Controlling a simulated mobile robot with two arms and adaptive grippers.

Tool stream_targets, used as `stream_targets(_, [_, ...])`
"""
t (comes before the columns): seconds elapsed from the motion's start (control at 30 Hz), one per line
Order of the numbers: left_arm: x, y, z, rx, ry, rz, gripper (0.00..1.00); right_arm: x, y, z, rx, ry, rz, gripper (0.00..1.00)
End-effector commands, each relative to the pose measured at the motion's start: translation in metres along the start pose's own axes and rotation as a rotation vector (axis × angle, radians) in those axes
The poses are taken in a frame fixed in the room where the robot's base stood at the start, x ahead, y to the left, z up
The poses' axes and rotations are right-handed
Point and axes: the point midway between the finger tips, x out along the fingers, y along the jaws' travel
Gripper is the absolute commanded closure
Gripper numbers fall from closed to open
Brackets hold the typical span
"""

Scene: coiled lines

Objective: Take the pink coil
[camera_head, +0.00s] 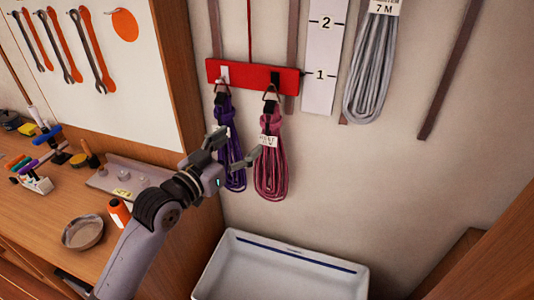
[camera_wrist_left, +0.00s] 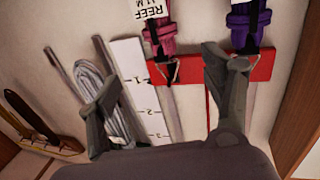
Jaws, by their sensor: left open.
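The pink coil (camera_head: 271,165) hangs from a hook on the red wall rack (camera_head: 240,74), with a white tag near its top. In the left wrist view the upside-down pink coil (camera_wrist_left: 161,36) shows at the top, between the two fingers in the picture. The purple coil (camera_head: 233,168) hangs just left of it, partly hidden by my left gripper (camera_head: 232,149). My left gripper is open and empty in front of the coils, one fingertip near the pink coil's left edge. Whether they touch I cannot tell. My right gripper is not in view.
A grey coil (camera_head: 371,70) hangs to the right, beside a numbered white strip (camera_head: 323,50). A white bin (camera_head: 285,268) stands below the coils. A wooden cabinet (camera_head: 178,60) and a workbench with a bowl (camera_head: 83,233) and tools are at left.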

Motion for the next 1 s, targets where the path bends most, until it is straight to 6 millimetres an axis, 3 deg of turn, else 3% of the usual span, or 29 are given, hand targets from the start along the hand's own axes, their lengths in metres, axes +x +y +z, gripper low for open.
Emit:
stream_targets(0.13, [0.035, 0.000, -0.005, -0.001, 0.001, -0.001, 0.27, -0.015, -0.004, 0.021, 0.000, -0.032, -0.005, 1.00])
stream_targets(0.3, [0.068, 0.000, -0.003, 0.000, 0.000, -0.001, 0.27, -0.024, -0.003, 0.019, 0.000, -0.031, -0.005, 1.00])
stream_targets(0.6, [0.090, -0.001, 0.000, 0.001, -0.001, -0.001, 0.27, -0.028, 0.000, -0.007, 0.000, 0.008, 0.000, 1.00])
stream_targets(1.0, [0.134, -0.003, 0.003, 0.001, -0.001, -0.002, 0.27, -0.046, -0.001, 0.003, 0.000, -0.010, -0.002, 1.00])
